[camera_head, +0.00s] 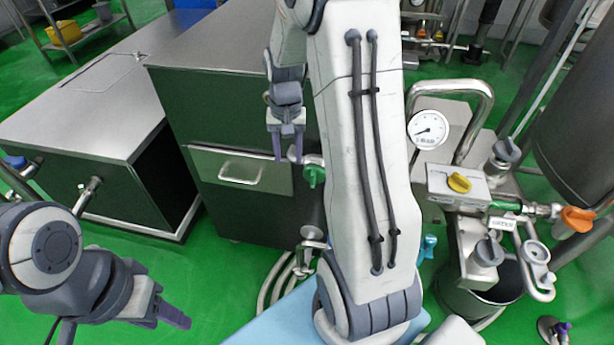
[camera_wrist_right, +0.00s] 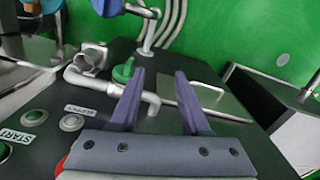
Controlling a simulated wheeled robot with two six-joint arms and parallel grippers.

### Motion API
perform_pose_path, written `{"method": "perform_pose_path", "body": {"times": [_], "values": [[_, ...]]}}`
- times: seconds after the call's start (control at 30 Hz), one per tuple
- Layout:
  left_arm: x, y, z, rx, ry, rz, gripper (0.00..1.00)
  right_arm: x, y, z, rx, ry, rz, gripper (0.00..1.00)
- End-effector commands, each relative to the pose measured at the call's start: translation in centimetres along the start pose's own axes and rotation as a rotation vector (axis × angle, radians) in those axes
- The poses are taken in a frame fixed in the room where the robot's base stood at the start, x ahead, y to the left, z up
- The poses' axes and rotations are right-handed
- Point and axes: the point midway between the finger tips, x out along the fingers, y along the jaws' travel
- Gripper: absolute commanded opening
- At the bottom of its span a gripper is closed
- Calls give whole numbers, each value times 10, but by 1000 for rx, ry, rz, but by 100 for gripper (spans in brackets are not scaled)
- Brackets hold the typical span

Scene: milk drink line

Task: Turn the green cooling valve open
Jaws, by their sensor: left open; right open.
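The green valve (camera_head: 314,174) has a green handle on a metal pipe at the front of a dark cabinet, right of the drawer. It also shows in the right wrist view (camera_wrist_right: 123,70), beside the left finger. My right gripper (camera_head: 288,157) is open and empty, pointing down just left of the valve. In the right wrist view its two fingers (camera_wrist_right: 160,76) are apart with a metal pipe behind them; the valve handle lies outside the gap. Contact cannot be told. My left gripper (camera_head: 168,316) is open and empty at the lower left, over green floor, far from the valve.
A drawer with a handle (camera_head: 241,173) is left of the valve. A START button (camera_wrist_right: 34,117) and other buttons are on the panel. A gauge (camera_head: 428,129), yellow knob (camera_head: 459,183) and orange handle (camera_head: 577,218) stand at right. My right arm hides the middle.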

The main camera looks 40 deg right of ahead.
Motion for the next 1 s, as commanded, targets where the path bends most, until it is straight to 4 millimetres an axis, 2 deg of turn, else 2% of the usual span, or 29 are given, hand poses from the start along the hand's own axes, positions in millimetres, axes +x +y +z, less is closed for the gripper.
{"method": "perform_pose_path", "body": {"times": [0.03, 0.1, 0.23, 0.37, 0.8, 1.0], "values": [[4, 0, 0, 0, 0, 0, 50, 12, 21, -15, 73, -4, 5, 46], [6, 0, 0, 0, 0, 0, 50, 21, 41, -28, 142, -4, 9, 46], [7, 0, 0, 0, 0, 0, 50, 31, 61, -38, 205, -6, 12, 46], [7, 0, 0, 0, 0, 0, 50, 43, 64, -40, 214, -7, 13, 46], [7, 0, 0, 0, 0, 0, 50, 118, 64, -38, 211, -8, 13, 46], [7, 0, 0, 0, 0, 0, 50, 132, 64, -39, 210, -4, 12, 46]]}}
